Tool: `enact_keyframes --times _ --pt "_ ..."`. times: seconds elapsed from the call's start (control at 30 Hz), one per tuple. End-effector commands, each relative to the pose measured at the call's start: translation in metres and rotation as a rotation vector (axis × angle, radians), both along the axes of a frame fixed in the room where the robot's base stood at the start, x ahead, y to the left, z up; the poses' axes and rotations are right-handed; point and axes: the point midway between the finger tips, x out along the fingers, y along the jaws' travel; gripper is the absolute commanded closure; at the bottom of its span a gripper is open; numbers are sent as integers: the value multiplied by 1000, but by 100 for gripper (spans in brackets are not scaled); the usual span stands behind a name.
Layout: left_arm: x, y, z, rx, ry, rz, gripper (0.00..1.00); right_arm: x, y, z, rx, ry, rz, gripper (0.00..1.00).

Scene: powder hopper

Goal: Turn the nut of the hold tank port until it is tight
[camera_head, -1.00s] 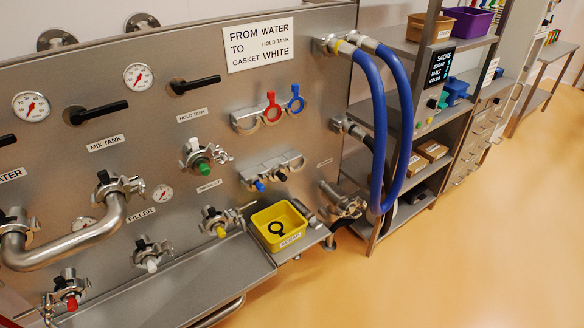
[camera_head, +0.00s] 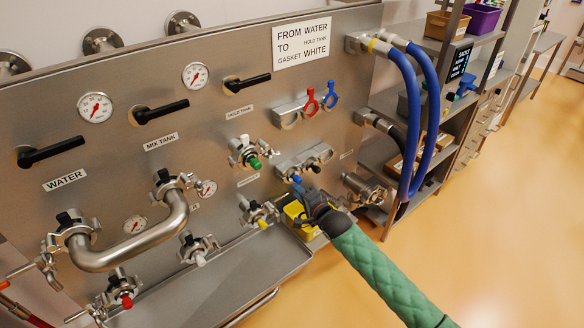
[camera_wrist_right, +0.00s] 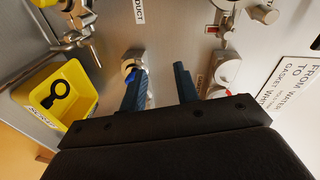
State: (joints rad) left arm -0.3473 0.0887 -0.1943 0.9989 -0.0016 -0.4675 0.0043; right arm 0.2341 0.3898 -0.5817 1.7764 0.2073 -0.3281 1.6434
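The hold tank port (camera_head: 243,153) sits on the steel panel under its HOLD TANK label (camera_head: 239,112). It has a green-tipped fitting and a clamp with a wing-like nut (camera_head: 263,145). How tight the nut is cannot be told. In the right wrist view the port (camera_wrist_right: 232,22) is partly cut off at the top. My right gripper (camera_head: 301,189), on a green-sleeved arm, is below and right of the port, apart from it, near a holder with a blue-tipped piece. In the wrist view its fingers (camera_wrist_right: 157,78) are apart with nothing visible between them. My left gripper is out of view.
A yellow bin (camera_wrist_right: 76,88) with a black ring is beside my right gripper. The yellow-tipped product port (camera_head: 258,214) is below the hold tank port. A bent pipe (camera_head: 140,250) joins the water and mix tank ports. Blue hoses (camera_head: 428,110) hang right.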

Motion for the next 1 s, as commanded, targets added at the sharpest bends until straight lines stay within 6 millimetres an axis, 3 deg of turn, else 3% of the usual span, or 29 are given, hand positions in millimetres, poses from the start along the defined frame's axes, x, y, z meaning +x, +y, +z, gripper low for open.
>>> enact_keyframes --times 0.03,0.1,0.2,0.3,0.67,0.87,1.0 --pt "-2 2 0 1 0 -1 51 4 6 27 48 -13 16 69" --pt "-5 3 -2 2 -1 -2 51 7 12 54 115 -19 35 69" --pt "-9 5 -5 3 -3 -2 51 8 19 80 185 -21 58 69" --pt "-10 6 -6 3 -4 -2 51 9 22 92 220 -19 70 69" --pt "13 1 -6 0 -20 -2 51 33 40 94 232 -20 73 69" --pt "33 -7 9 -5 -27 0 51 54 56 94 230 -21 73 69" --pt "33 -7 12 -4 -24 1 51 66 65 96 232 -17 72 69"
